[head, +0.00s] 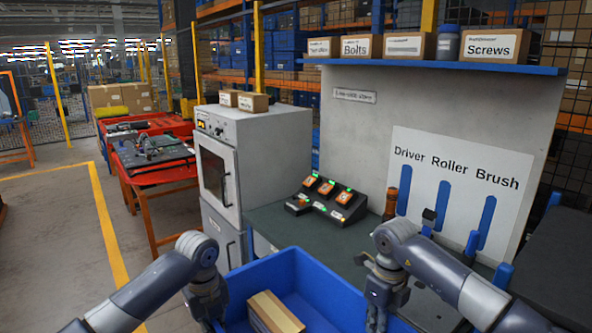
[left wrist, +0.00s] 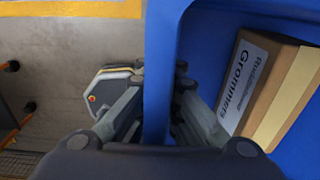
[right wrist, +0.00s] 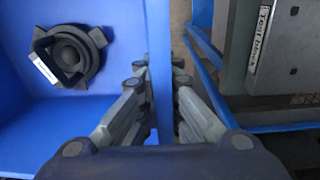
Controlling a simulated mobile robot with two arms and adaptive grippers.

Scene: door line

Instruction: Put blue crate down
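The blue crate (head: 262,281) is at the bottom centre of the head view, in front of the bench; its lower part is out of frame. It holds a cardboard Grommets box (head: 276,312). A dark round part (right wrist: 70,55) lies in it in the right wrist view. My left gripper (head: 212,318) has its fingers on both sides of one crate wall, closed on it, as the left wrist view (left wrist: 158,85) shows. My right gripper (head: 376,318) is closed the same way on the opposite wall. I cannot tell whether anything supports the crate from below.
The dark green bench top (head: 285,222) has a button panel (head: 327,198) at its back. A white oven-like cabinet (head: 255,150) stands to the left. A tool board (head: 450,190) rises behind. Red carts (head: 150,150) and a yellow floor line (head: 108,225) are further left.

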